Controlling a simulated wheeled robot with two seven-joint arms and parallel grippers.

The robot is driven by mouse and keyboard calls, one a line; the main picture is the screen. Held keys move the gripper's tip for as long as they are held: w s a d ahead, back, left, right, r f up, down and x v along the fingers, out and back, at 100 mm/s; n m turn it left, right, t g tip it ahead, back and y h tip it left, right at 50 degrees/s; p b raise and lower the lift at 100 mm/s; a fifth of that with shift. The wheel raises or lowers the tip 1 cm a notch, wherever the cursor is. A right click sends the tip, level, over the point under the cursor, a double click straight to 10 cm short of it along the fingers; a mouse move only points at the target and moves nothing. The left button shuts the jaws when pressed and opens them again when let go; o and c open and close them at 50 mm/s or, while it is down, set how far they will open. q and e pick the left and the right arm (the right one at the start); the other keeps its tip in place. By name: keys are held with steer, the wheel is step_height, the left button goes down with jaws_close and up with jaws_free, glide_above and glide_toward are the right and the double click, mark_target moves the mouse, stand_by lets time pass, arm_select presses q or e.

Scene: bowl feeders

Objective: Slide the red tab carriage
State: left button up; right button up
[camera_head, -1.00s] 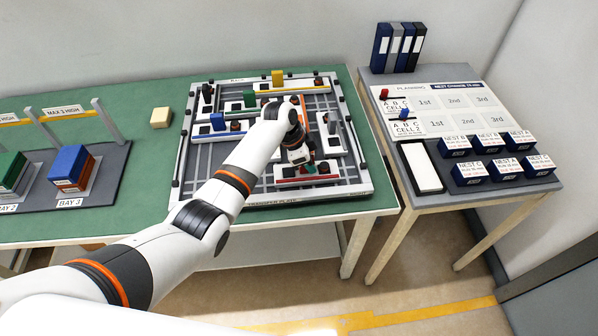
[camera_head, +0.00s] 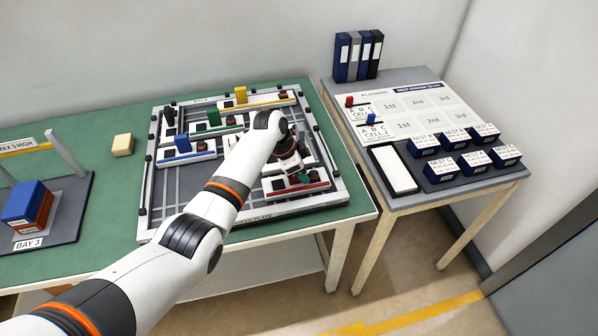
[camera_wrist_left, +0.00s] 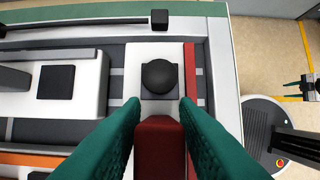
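The red tab carriage (camera_head: 320,176) is a white block with a red front strip at the front right of the transfer plate (camera_head: 245,213). My left gripper (camera_head: 303,179) is down at it. In the left wrist view, its two teal fingers (camera_wrist_left: 160,106) stand on either side of the red tab (camera_wrist_left: 160,150), which fills the gap between them. A round black knob (camera_wrist_left: 159,76) sits on the carriage beyond the tab. My arm hides part of the plate in the head view. What looks like my right gripper (camera_wrist_left: 304,86) shows small at the left wrist view's right edge.
Other carriages with blue (camera_head: 182,142), green (camera_head: 214,117) and yellow (camera_head: 241,94) tabs stand on the plate. A dark stop (camera_wrist_left: 159,19) and a grey rail lie beyond the red carriage's end. A side table (camera_head: 425,198) with boxes stands at right.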

mark_target(285, 184)
arm_select(q)
steer(key=v, duration=1.2)
steer(key=shift+f, duration=0.1)
